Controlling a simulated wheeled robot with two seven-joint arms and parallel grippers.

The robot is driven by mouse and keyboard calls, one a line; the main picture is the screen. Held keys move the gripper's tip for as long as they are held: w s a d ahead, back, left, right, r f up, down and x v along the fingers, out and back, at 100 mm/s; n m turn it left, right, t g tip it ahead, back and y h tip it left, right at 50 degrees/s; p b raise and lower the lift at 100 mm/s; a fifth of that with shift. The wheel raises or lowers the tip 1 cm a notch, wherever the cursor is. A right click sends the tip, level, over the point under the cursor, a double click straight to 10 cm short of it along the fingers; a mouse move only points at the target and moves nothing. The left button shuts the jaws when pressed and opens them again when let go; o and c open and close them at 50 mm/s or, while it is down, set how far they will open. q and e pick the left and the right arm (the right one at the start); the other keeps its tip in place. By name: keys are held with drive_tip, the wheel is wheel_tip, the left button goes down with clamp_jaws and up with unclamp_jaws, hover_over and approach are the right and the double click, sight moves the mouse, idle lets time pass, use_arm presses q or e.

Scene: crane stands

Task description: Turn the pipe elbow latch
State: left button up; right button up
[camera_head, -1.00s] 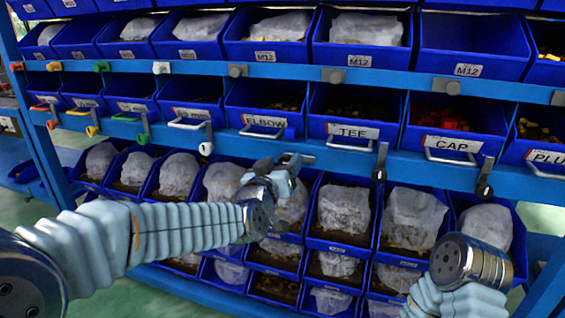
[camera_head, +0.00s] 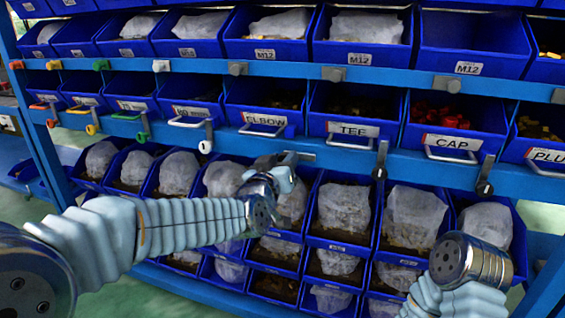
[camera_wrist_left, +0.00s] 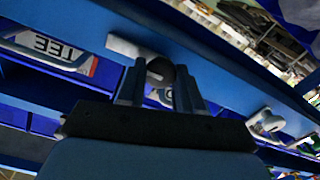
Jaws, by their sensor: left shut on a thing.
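The ELBOW bin (camera_head: 264,118) is a blue bin with a white label and a handle on the middle shelf. Its latch (camera_head: 306,156) is on the blue rail below the bin's right side. My left gripper (camera_head: 288,162) covers most of the latch; a short grey part shows right of the fingers. In the left wrist view, the left gripper (camera_wrist_left: 160,88) is shut on the latch's dark round knob (camera_wrist_left: 160,69), and a pale bar (camera_wrist_left: 128,46) runs sideways from it. The exact latch angle is hard to tell. My right gripper is out of view.
The TEE latch (camera_head: 381,160) and CAP latch (camera_head: 486,176) hang down from the rail to the right; another latch (camera_head: 207,136) hangs to the left. Bag-filled bins (camera_head: 344,208) stand close below the gripper. My right forearm is at lower right.

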use_arm(q)
drive_tip(key=shift+a+f+n+b, duration=0.1)
drive_tip(key=shift+n+b, duration=2.65)
drive_tip(key=shift+n, duration=1.35)
drive_tip(key=shift+a+f+n+b, duration=0.1)
drive_tip(key=shift+n+b, duration=2.65)
drive_tip(key=shift+n, duration=1.35)
drive_tip(key=o, duration=1)
drive_tip(key=shift+o, duration=0.2)
drive_tip(key=shift+d, duration=0.1)
